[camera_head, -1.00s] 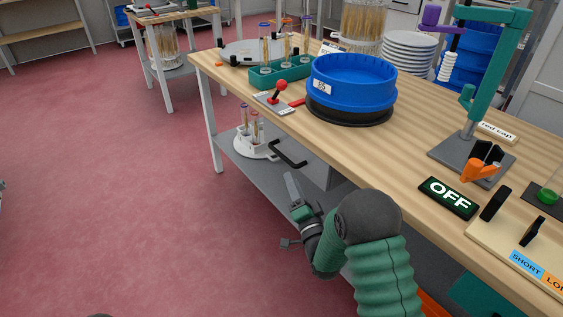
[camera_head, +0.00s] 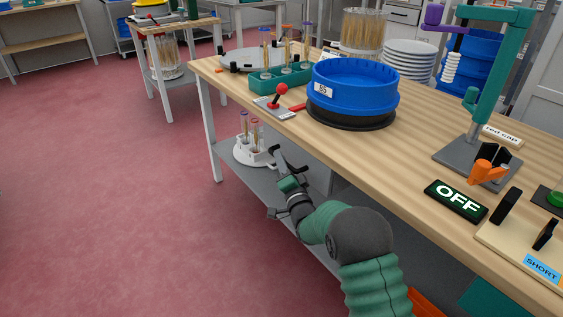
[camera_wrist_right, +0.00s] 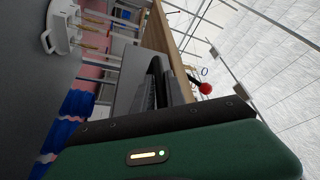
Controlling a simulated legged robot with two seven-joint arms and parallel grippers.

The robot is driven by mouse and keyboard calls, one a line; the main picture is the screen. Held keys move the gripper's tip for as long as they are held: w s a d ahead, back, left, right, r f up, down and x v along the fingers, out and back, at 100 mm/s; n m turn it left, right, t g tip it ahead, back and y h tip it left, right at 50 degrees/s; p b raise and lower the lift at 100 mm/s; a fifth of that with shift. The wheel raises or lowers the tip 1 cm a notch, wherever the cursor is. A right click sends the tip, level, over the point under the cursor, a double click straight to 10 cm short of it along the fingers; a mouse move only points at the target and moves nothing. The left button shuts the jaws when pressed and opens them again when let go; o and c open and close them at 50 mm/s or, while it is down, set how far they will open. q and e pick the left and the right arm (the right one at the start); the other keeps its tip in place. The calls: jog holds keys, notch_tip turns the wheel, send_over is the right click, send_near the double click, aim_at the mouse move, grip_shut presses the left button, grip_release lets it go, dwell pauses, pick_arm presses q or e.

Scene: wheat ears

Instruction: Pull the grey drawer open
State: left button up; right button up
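The grey drawer (camera_head: 317,172) is under the wooden table top, mostly hidden behind my right arm and the table edge. Its black bar handle (camera_head: 301,170) is partly covered by my right gripper (camera_head: 277,157). The gripper is at the handle in the head view; I cannot tell whether it touches it or has it between the fingers. In the right wrist view the dark fingers (camera_wrist_right: 158,84) point toward the grey drawer side, seen edge-on, and their gap is not clear. My left gripper is not in view.
A white tube rack (camera_head: 250,155) stands on the lower shelf, left of the gripper. On the table (camera_head: 420,150) are a blue sieve (camera_head: 352,92), a red-knobbed lever (camera_head: 278,97), a teal tube rack (camera_head: 262,82) and an OFF sign (camera_head: 456,201). The red floor left of the table is clear.

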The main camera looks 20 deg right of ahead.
grip_shut()
jog(key=shift+f, duration=0.1)
jog(key=shift+f, duration=0.1)
dwell(0.8)
jog(key=shift+s+a, duration=0.1)
jog(key=s+a, duration=0.3)
jog(key=a, duration=0.7)
jog(key=s+a, duration=0.4)
jog(key=a, duration=0.5)
jog(key=s+a, duration=0.3)
jog(key=a, duration=0.7)
jog(key=shift+s+a, duration=0.3)
jog(key=shift+s, duration=0.1)
jog(key=shift+f, duration=0.1)
